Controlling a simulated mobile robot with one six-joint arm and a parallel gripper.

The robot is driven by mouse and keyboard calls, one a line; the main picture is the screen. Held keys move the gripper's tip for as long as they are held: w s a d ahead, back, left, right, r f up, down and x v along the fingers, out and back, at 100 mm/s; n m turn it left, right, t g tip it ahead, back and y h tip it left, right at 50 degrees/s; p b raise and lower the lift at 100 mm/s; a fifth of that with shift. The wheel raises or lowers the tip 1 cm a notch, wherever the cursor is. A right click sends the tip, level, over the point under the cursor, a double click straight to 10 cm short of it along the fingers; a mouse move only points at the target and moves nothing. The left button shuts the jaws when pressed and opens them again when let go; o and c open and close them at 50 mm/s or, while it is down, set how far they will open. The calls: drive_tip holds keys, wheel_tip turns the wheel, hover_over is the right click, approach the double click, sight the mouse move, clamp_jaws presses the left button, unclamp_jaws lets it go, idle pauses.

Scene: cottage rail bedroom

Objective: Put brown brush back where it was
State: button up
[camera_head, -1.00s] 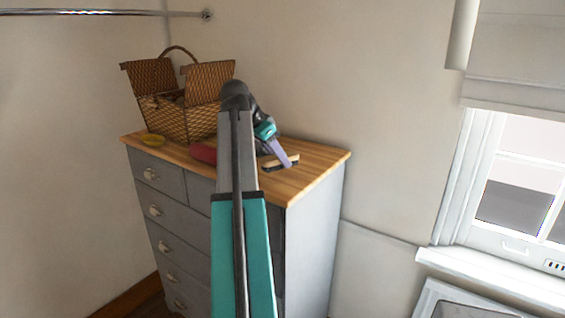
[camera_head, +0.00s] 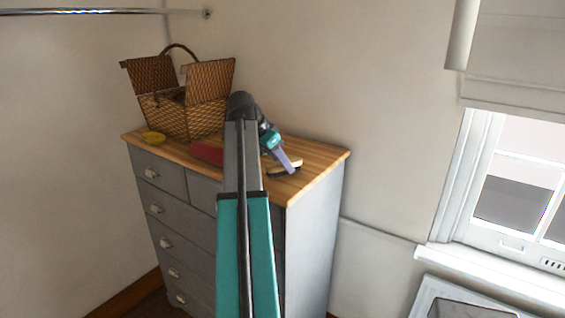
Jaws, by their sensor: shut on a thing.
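The brush (camera_head: 294,164), tan-brown on top with a dark underside, is at the right part of the dresser top. My gripper (camera_head: 289,168) is shut on it, its lilac finger crossing in front of the brush. The brush is at or just above the wood; I cannot tell if it touches. Part of it is hidden by the finger.
The grey dresser's wooden top (camera_head: 325,155) is bare to the right of the brush. An open wicker basket (camera_head: 207,110) stands at the back left. Walls close off the back.

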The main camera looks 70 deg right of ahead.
drive_tip(key=shift+f, duration=0.35)
drive_tip(key=shift+f, duration=0.15)
drive_tip(key=o, duration=1)
drive_tip(key=shift+r, duration=0.2)
drive_tip(key=b+v, duration=0.3)
drive_tip(key=v, duration=0.9)
drive_tip(key=shift+s+f, duration=0.1)
drive_tip(key=shift+s, duration=0.05)
idle(0.4)
